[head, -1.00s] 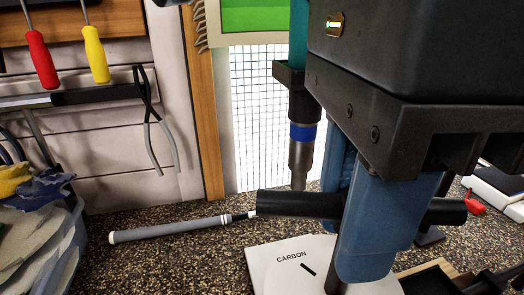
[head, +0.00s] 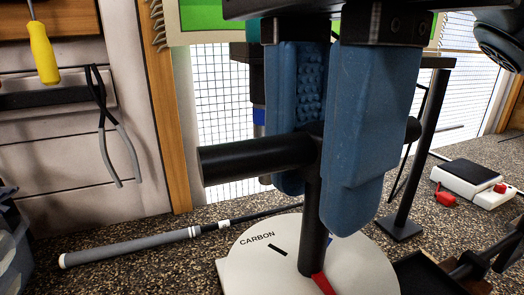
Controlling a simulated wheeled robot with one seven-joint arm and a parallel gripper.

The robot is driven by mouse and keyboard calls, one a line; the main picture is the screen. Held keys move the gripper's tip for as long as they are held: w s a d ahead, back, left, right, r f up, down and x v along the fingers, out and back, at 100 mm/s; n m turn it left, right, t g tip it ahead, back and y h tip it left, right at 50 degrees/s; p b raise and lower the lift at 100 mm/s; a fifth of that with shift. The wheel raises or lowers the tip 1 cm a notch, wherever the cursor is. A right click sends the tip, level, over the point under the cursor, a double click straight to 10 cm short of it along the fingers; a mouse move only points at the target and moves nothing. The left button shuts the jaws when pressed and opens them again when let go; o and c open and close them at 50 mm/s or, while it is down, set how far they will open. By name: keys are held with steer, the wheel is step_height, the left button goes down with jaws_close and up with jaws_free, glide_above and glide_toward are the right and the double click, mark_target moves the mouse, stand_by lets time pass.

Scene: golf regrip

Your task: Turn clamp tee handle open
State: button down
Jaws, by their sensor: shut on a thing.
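The clamp's black tee handle (head: 250,157) stands upright on its post above a pale round dial plate (head: 290,275) marked CARBON. Its crossbar runs left to right across the picture. My gripper (head: 318,190), with two blue textured fingers, points down and is shut on the tee handle near the crossbar's middle, one finger behind and one in front. A red pointer (head: 322,284) shows at the post's foot. Part of the crossbar is hidden behind the front finger.
A golf club with a grey grip (head: 130,246) lies on the speckled bench left of the plate. A white and black device (head: 475,182) and a red clip (head: 444,197) sit at right. A black stand (head: 412,190) rises behind my gripper. Pliers (head: 112,130) hang on the wall.

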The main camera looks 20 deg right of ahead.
steer(key=c, duration=0.9)
jaws_free()
steer(key=shift+c, duration=0.2)
steer(key=shift+w+r, duration=0.1)
steer(key=shift+r, duration=3.8)
